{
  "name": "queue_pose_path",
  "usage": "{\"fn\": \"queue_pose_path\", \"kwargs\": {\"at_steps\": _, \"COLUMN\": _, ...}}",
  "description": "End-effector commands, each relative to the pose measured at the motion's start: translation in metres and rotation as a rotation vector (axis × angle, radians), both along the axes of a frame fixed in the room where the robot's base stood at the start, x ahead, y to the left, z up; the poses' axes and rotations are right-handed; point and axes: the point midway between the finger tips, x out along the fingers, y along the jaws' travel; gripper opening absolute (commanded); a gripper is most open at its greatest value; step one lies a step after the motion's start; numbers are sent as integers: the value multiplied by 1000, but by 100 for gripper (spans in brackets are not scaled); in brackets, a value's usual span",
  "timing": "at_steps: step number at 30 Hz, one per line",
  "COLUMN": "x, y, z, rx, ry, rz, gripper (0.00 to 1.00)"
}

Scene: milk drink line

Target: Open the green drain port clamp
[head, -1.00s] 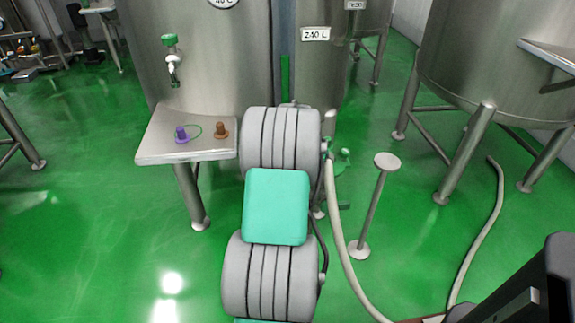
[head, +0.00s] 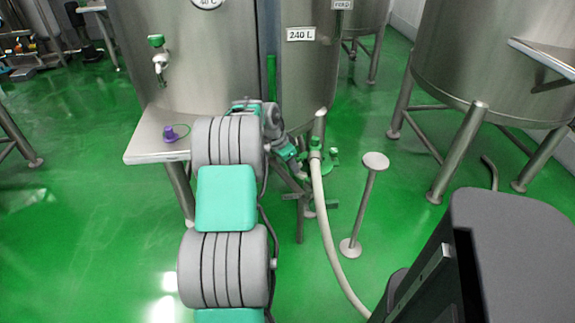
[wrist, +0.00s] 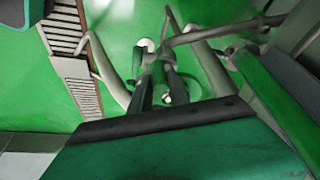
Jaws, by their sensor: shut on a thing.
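The green drain port clamp (head: 315,143) is at the top of the pale hose, low at the front of the tank marked 240 L. Green parts also show just to its right. My gripper (head: 303,172) reaches the drain port from the left, angled down. In the wrist view my gripper (wrist: 160,72) has its dark fingers close together at the fittings. It is shut on what looks like part of the green clamp. The exact grip and the clamp's latch are small and partly hidden by the fingers.
The pale hose (head: 334,235) runs down to the floor. A thin stand with a round top (head: 375,161) is to its right. A steel shelf (head: 143,148) with a purple cap (head: 172,133) is left of my arm. A large tank (head: 470,70) stands at right.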

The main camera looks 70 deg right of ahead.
Motion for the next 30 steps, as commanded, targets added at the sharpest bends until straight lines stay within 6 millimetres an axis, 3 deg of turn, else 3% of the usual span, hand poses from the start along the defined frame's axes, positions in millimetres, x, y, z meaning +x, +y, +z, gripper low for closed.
{"fn": "queue_pose_path", "kwargs": {"at_steps": 6, "x": -1, "y": -1, "z": 1, "rx": -4, "ry": 1, "rz": -2, "gripper": 0}}
{"fn": "queue_pose_path", "kwargs": {"at_steps": 7, "x": -1, "y": -1, "z": 1, "rx": -5, "ry": 2, "rz": -1, "gripper": 25}}
{"fn": "queue_pose_path", "kwargs": {"at_steps": 14, "x": 2, "y": 0, "z": 0, "rx": -3, "ry": 1, "rz": 4, "gripper": 44}}
{"fn": "queue_pose_path", "kwargs": {"at_steps": 23, "x": 3, "y": 1, "z": 4, "rx": -2, "ry": 1, "rz": 6, "gripper": 44}}
{"fn": "queue_pose_path", "kwargs": {"at_steps": 30, "x": 14, "y": 13, "z": 46, "rx": -5, "ry": 0, "rz": 6, "gripper": 44}}
